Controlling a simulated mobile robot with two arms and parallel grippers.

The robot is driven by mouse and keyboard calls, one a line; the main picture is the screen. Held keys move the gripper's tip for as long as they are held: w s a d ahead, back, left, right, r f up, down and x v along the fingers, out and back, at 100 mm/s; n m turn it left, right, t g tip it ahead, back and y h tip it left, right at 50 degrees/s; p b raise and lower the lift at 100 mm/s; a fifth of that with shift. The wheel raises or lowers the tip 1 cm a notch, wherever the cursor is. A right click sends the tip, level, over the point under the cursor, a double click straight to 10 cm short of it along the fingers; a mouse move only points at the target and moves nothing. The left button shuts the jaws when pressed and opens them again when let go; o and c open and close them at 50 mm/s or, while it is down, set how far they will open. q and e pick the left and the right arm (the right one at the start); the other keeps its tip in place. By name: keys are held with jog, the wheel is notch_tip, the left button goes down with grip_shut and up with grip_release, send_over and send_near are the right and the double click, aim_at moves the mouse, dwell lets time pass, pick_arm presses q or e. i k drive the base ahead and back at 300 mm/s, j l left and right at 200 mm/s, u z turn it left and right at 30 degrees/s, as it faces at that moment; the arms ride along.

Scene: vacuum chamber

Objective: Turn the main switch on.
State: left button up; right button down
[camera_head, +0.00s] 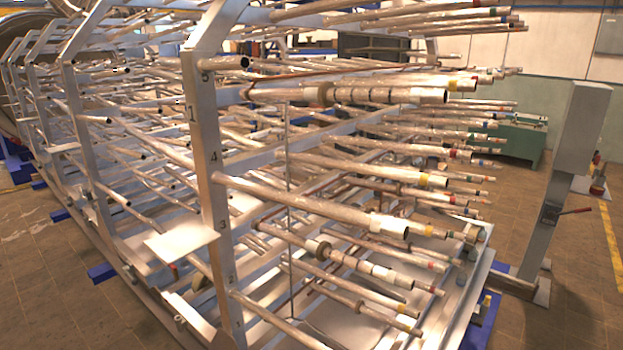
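No part labelled as the main switch can be made out. A tall grey post (540,235) with a box-shaped top (584,130) stands on the floor at the right. A lever with a red handle (575,211) sticks out from its side to the right, roughly level. I cannot tell whether this lever is the main switch, or whether it is on or off. Neither of my grippers is in view.
A large metal rack (208,140) full of long pipes fills the left and middle, with pipe ends jutting right. A green cabinet (515,142) stands behind. Tiled floor (585,280) is open at the right, with a yellow line (611,240).

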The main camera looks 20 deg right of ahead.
aim_at(596, 160)
jog(key=l+z, duration=0.4)
jog(key=l, duration=1.25)
